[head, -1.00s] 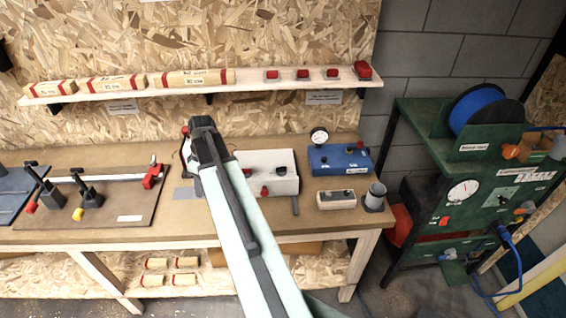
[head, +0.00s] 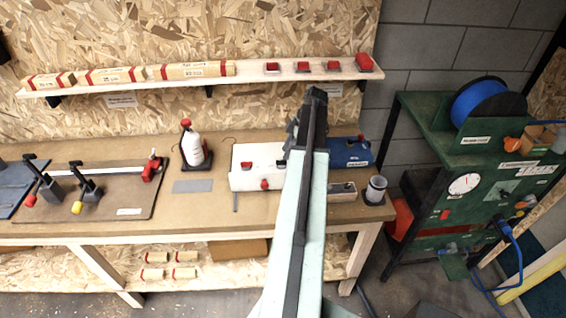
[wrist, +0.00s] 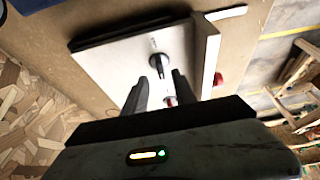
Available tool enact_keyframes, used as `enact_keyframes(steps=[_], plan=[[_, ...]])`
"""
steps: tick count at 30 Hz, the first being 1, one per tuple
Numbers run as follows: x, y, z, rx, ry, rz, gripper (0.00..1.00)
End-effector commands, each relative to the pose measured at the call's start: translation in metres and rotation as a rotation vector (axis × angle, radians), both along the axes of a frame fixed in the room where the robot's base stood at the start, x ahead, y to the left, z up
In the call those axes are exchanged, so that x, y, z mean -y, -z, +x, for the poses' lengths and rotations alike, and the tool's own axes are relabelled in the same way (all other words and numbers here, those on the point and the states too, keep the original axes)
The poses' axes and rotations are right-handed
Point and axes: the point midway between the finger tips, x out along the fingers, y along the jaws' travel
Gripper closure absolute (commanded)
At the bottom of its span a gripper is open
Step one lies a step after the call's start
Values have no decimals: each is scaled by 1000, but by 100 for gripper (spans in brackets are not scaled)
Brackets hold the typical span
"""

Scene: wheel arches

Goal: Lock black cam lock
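The black cam lock is a dark knob (wrist: 158,66) on the pale face of the white box (wrist: 115,62) in the wrist view. In the head view the white box (head: 242,178) stands on the bench, its right part hidden behind my arm. My gripper (wrist: 160,82) is open, its two dark fingers apart and pointing toward the black knob. No contact shows, and the fingers hold nothing. A red knob (wrist: 170,101) shows between the fingers. In the head view my gripper (head: 291,132) is above the box's right end, its fingers unclear.
A white bottle with a red top (head: 194,149) stands left of the box. The blue box (head: 350,152) and a grey cup (head: 376,189) are to the right. The shelf (head: 215,78) with red-topped parts runs behind. Bare bench lies between the bottle and the clamp board (head: 125,195).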

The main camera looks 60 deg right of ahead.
Motion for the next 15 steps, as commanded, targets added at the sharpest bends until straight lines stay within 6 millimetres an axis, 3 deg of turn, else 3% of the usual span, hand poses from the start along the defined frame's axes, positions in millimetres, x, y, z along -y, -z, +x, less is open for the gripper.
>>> enact_keyframes(steps=[1, 6, 15], plan=[[-2, 18, 3, 0, -1, 0, 67], [-9, 43, 12, -1, 0, 1, 67], [-11, 44, 15, 0, 1, 0, 67]])
